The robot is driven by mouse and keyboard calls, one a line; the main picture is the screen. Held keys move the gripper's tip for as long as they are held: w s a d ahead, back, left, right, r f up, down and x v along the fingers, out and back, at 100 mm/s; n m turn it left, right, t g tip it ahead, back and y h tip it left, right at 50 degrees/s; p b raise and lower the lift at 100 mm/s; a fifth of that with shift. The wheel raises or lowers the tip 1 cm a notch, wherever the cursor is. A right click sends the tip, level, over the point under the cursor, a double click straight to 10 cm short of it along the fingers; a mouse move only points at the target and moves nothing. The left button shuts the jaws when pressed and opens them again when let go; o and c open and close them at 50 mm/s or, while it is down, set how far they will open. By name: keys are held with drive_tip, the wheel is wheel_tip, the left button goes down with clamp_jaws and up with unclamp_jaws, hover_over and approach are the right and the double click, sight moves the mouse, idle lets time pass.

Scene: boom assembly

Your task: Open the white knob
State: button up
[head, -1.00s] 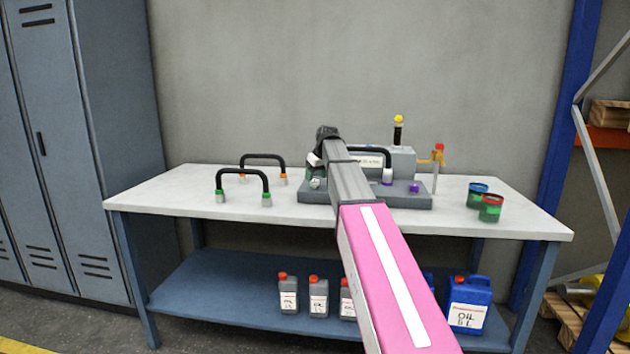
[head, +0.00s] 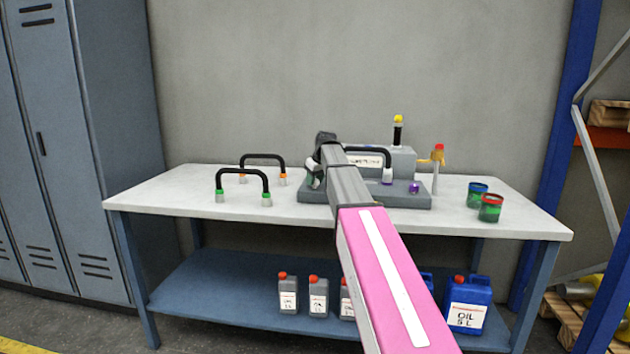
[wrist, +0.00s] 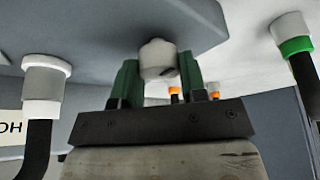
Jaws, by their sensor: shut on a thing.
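The white knob (wrist: 158,55) is a short round piece on the edge of the grey machine base (wrist: 90,25) in the wrist view. My gripper (wrist: 157,70) has a green finger on each side of it and is shut on the knob. In the head view the grey base (head: 405,201) sits on the table, and my arm covers its middle. My gripper shows only partly there, at the base's left end, and hides the knob.
A black hose handle (head: 243,171) with green-ringed ends stands left on the white table (head: 165,190), an orange-ringed one (head: 263,156) behind it. A purple knob (head: 414,187) and yellow-topped post (head: 398,129) are right.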

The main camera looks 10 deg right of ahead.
drive_tip(key=n+g+y, duration=0.1)
drive_tip(key=n, duration=0.3)
drive_tip(key=shift+w+d, duration=0.1)
drive_tip(key=shift+n+g+y, duration=0.5)
drive_tip(key=shift+n+g, duration=0.1)
drive_tip(key=shift+n, duration=1.2)
drive_tip(key=o, duration=0.9)
drive_tip(key=v, duration=1.1)
